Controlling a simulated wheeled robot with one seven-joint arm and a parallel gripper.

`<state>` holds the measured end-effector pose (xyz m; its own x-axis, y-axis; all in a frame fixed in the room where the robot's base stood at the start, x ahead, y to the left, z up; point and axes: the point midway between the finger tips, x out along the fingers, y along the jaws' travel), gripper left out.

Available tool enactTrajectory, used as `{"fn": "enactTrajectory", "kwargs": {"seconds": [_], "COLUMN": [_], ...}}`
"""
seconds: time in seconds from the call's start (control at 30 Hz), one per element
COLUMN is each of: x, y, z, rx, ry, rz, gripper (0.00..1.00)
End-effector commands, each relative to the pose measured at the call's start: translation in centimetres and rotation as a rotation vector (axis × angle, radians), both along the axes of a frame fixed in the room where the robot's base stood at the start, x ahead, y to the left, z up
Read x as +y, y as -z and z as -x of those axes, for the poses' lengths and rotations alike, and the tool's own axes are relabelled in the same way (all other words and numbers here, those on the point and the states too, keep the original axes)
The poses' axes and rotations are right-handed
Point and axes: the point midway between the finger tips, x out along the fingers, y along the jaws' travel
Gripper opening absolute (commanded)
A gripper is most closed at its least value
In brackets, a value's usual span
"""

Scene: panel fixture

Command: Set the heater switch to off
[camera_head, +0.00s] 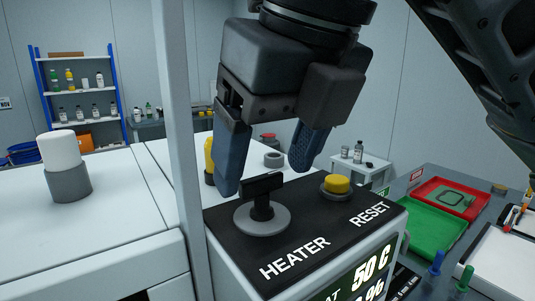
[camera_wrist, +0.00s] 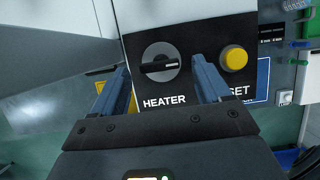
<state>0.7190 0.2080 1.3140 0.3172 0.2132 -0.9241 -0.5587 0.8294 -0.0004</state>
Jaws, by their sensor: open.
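The heater switch is a black bar handle on a grey round base (camera_head: 262,218), on the black panel top above the white word HEATER. In the wrist view the switch (camera_wrist: 160,65) shows its bar lying about crosswise, with a white mark at its right end. My gripper (camera_head: 264,178) is open, with its blue fingers pointing down over the panel. In the head view the left finger is just behind and left of the handle, and the right finger is beyond it. In the wrist view the fingers stand either side of the switch; contact cannot be told.
The yellow RESET button (camera_head: 336,184) sits right of the switch, close to the right finger. A display (camera_head: 362,272) on the panel's front reads 50 C. A pale upright post (camera_head: 178,130) stands to the left. Red (camera_head: 445,197) and green (camera_head: 430,228) trays lie at right.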

Motion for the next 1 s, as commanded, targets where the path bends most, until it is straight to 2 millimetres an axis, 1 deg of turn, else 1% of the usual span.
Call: {"fn": "enactTrajectory", "kwargs": {"seconds": [0.13, 0.43, 1.0], "x": [0.22, 0.25, 0.24], "y": [0.84, 1.01, 1.0], "z": [-0.26, -0.31, -0.31], "rx": [0.001, -0.001, -0.001], "ry": [0.0, -0.001, -0.001], "rz": [-0.001, 0.0, -0.001], "gripper": [0.77, 0.76, 0.21]}}
